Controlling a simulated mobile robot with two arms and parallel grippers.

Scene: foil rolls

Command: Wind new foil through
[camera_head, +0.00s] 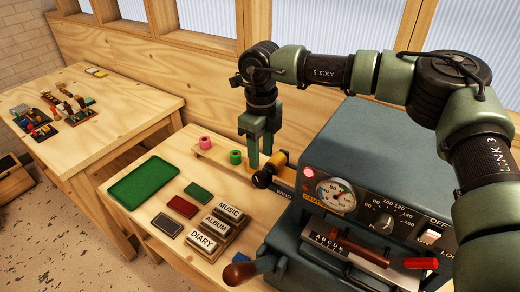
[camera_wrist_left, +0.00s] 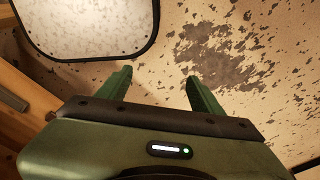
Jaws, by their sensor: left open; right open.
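My right gripper (camera_head: 260,160) points down, open, with its fingers just behind a black knob (camera_head: 262,179) and beside a gold foil roll (camera_head: 279,158). I cannot tell whether the fingers touch either one. A strip under the knob carries a label reading WIND (camera_head: 284,192). A pink roll (camera_head: 205,143) and a green roll (camera_head: 235,157) stand to the left on a wooden rack (camera_head: 214,155). My left gripper (camera_wrist_left: 158,85) shows only in the left wrist view, open and empty above the floor.
The grey-blue stamping machine (camera_head: 345,150) with a gauge (camera_head: 335,196) and a wooden-handled lever (camera_head: 240,270) fills the right. A green tray (camera_head: 145,181), small colored pads (camera_head: 181,206) and blocks lettered MUSIC, ALBUM, DIARY (camera_head: 217,225) lie on the bench. A second table (camera_head: 140,95) stands left.

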